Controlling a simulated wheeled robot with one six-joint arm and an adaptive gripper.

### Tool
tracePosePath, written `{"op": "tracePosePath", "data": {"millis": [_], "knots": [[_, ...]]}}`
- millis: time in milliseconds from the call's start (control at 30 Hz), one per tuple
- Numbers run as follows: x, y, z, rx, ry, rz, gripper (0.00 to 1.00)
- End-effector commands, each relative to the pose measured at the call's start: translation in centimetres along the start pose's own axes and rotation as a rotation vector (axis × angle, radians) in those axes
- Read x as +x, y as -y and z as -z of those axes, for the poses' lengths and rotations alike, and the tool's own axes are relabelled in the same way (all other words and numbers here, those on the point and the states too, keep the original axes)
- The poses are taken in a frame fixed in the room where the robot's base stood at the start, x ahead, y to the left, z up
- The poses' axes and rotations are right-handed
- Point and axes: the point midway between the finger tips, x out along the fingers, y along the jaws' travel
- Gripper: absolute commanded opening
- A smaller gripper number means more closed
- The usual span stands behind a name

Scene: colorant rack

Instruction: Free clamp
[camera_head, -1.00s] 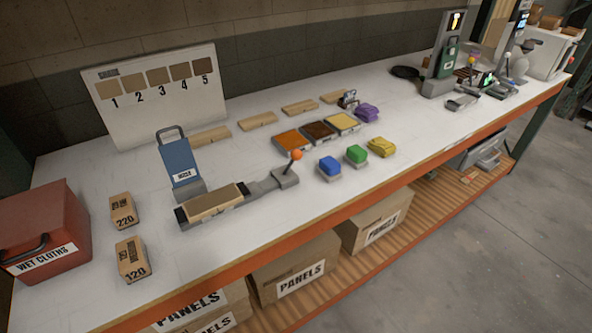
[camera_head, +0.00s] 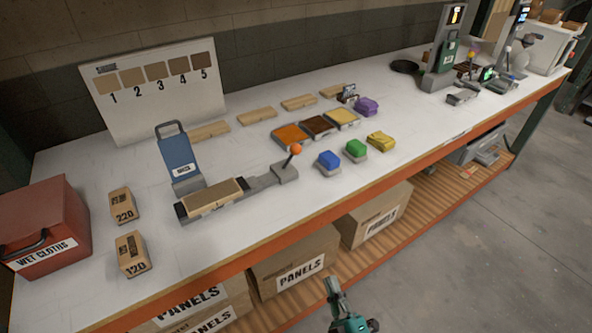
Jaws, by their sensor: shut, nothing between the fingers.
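The grey clamp (camera_head: 262,184) lies on the white bench, left of centre. Its lever stands up at the right end, leaning right, with an orange ball knob (camera_head: 296,149) on top. A wooden panel (camera_head: 215,194) sits in the clamp's left part, between dark end pieces. My gripper (camera_head: 332,286) shows at the bottom centre, in front of the bench and well below the clamp in the picture. Its fingers are together and empty, apart from everything on the bench.
Sanding blocks (camera_head: 132,254) and a red wet-cloths box (camera_head: 42,230) stand at the left. A blue holder (camera_head: 178,157) rises behind the clamp. Blue (camera_head: 329,159), green (camera_head: 355,149) and yellow (camera_head: 381,140) pads sit right of the lever. The bench's orange front edge (camera_head: 300,223) lies between my gripper and the clamp.

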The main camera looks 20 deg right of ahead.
Motion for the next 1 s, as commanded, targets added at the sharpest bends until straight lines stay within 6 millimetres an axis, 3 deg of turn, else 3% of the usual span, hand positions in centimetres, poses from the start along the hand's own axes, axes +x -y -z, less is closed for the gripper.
{"op": "tracePosePath", "data": {"millis": [33, 300, 500, 700, 1000], "knots": [[1.7, -0.1, 0.0, -0.040, -0.016, -0.022, 0.00], [9.6, -1.0, 0.3, -0.267, -0.075, -0.129, 0.00], [14.1, -2.1, 0.8, -0.399, -0.100, -0.195, 0.00], [16.2, -2.6, 1.1, -0.462, -0.108, -0.225, 0.00], [16.4, -2.7, 1.1, -0.470, -0.109, -0.229, 0.00]]}}
